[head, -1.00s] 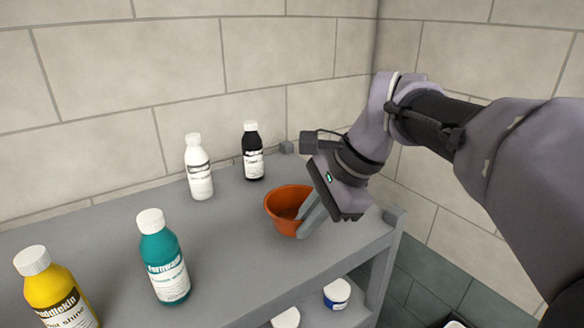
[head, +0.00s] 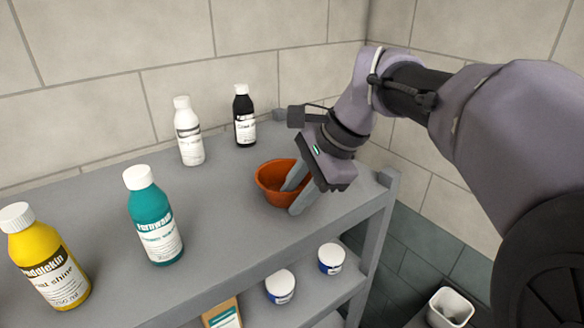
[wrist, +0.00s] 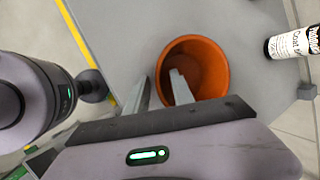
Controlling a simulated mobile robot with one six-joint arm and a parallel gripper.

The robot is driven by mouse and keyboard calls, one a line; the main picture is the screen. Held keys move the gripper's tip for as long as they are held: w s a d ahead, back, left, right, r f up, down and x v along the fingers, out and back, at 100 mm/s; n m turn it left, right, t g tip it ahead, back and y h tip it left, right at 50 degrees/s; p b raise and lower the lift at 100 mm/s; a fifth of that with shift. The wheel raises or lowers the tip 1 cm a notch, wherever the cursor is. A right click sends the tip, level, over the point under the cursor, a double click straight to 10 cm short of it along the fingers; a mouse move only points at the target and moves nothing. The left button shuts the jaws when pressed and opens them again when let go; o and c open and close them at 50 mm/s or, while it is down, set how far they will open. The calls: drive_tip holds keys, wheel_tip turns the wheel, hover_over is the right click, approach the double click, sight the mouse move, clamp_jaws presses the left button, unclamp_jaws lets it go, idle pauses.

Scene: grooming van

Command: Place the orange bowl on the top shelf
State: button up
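The orange bowl (head: 270,187) sits upright on the grey top shelf (head: 225,230), near its right end. My gripper (head: 297,188) is open and points down at the bowl's right side. Its fingers straddle the bowl's wall, one inside the bowl and one outside. In the wrist view the bowl (wrist: 208,65) shows the same, with a gap between the fingertips (wrist: 160,88) where the rim lies. The gripper hides part of the bowl's right rim.
A black bottle (head: 244,120) and a white bottle (head: 188,135) stand behind and left of the bowl. Teal (head: 153,220) and yellow (head: 45,262) bottles stand further left. A lower shelf holds jars (head: 331,258). The tiled wall is close behind.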

drive_tip(key=shift+r, duration=0.1)
drive_tip(key=p+v, duration=0.1)
drive_tip(key=v, duration=1.1)
drive_tip(key=shift+r, duration=0.1)
